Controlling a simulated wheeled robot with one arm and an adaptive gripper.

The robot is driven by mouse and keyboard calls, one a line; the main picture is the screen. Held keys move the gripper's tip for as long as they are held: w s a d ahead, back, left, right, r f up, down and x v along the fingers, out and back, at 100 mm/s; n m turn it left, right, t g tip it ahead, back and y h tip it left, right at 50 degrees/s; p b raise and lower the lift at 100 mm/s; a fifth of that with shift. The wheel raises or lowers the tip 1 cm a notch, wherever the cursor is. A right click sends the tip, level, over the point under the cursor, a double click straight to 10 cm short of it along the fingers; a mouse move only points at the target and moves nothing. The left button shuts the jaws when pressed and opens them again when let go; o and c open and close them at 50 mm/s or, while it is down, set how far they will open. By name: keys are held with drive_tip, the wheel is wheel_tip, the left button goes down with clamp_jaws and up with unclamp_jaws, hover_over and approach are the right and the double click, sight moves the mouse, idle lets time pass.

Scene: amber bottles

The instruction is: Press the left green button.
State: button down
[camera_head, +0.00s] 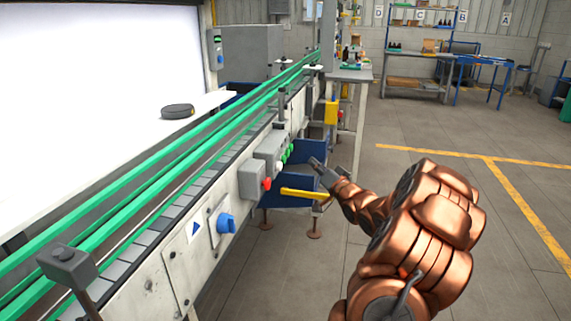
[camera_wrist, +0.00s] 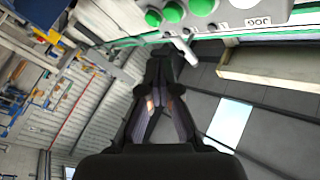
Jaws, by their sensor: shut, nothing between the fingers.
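Several green buttons (camera_head: 289,151) sit on a grey control box (camera_head: 270,148) on the side of the conveyor. In the wrist view three of them show in a row: the leftmost green button (camera_wrist: 153,18), a middle one (camera_wrist: 173,11) and a right one (camera_wrist: 202,6). My gripper (camera_head: 315,162) is shut and empty, just right of the green buttons in the head view. In the wrist view its fingertips (camera_wrist: 165,52) are just below the leftmost two buttons, and a gap shows. I cannot tell the depth of that gap.
A white button (camera_head: 279,168) and a red button (camera_head: 267,184) are beside the green ones. A blue knob (camera_head: 226,223) is nearer me. Open floor (camera_head: 430,210) lies to the right.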

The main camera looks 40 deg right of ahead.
sight(283, 160)
drive_tip(key=shift+w+a+b, duration=0.2)
drive_tip(key=shift+w+a, duration=0.35)
drive_tip(key=shift+w, duration=0.25)
drive_tip(key=shift+w+a+b, duration=0.2)
drive_tip(key=shift+w+a, duration=0.35)
drive_tip(key=shift+w, duration=0.25)
drive_tip(key=shift+w+a+b, duration=0.2)
drive_tip(key=shift+w+a, duration=0.35)
drive_tip(key=shift+w, duration=0.25)
drive_tip(key=shift+w, duration=0.1)
drive_tip(key=shift+w+a, duration=0.25)
